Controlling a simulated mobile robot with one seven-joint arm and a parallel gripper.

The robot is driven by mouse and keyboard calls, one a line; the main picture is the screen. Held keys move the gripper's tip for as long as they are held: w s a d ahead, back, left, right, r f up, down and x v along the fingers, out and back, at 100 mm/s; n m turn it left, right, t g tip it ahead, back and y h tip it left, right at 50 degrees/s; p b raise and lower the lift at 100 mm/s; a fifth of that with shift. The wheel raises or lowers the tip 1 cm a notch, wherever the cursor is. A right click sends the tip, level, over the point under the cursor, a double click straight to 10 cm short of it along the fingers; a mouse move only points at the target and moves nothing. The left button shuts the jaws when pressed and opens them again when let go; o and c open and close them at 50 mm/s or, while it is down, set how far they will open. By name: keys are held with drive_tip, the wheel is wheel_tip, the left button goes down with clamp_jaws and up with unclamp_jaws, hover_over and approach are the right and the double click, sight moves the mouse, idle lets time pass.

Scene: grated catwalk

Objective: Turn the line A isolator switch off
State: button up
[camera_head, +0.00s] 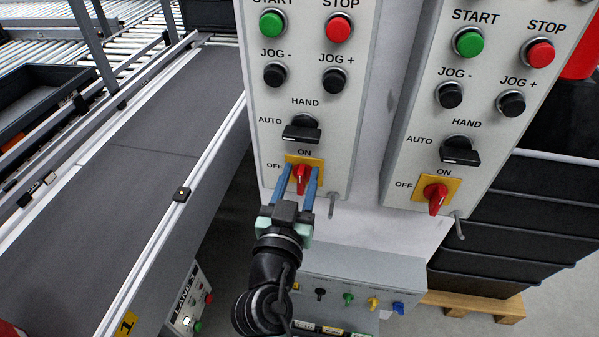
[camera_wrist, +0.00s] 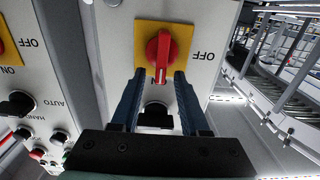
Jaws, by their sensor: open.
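A red rotary isolator switch (camera_head: 300,179) on a yellow plate sits low on the left control box, with ON above it and OFF to its left. Its handle points up at ON. In the wrist view the same red switch (camera_wrist: 158,48) appears upside down, its white mark toward my gripper. My gripper (camera_head: 299,169) is open, its two blue fingers on either side of the handle; whether they touch it is unclear. The fingers also show in the wrist view (camera_wrist: 160,76). A second red isolator (camera_head: 435,196) is on the right box. No line A label is readable.
A black HAND/AUTO selector (camera_head: 302,130) sits just above the left isolator. A metal hook (camera_head: 332,204) hangs at that box's lower right. A lower box (camera_head: 349,268) with coloured knobs is below. A conveyor (camera_head: 150,130) runs at left; black crates (camera_head: 528,210) are stacked at right.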

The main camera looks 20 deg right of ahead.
drive_tip(key=shift+d, duration=0.1)
clamp_jaws()
drive_tip(key=shift+w, duration=0.1)
idle(0.5)
drive_tip(key=n, duration=0.3)
drive_tip(key=a+n, duration=0.1)
drive_tip(key=shift+w+f+n+b, duration=0.15)
drive_tip(key=shift+w+n+b, duration=0.15)
drive_tip(key=shift+n+b, duration=0.1)
drive_tip(key=n, duration=0.4)
drive_tip(key=shift+w+a+f+n, duration=0.2)
drive_tip(key=shift+a+f+n, duration=0.1)
drive_tip(key=shift+a, duration=0.05)
drive_tip(key=shift+w+a+f+n+p, duration=0.1)
drive_tip(key=shift+f+n+p, duration=0.2)
drive_tip(key=shift+n, duration=1.15)
drive_tip(key=shift+w+a+f+n+p, duration=0.1)
drive_tip(key=shift+f+n+p, duration=0.2)
drive_tip(key=shift+n, duration=1.1)
drive_tip(key=shift+a+f+n+p, duration=0.1)
drive_tip(key=shift+f+n+p, duration=0.2)
drive_tip(key=shift+n, duration=1.15)
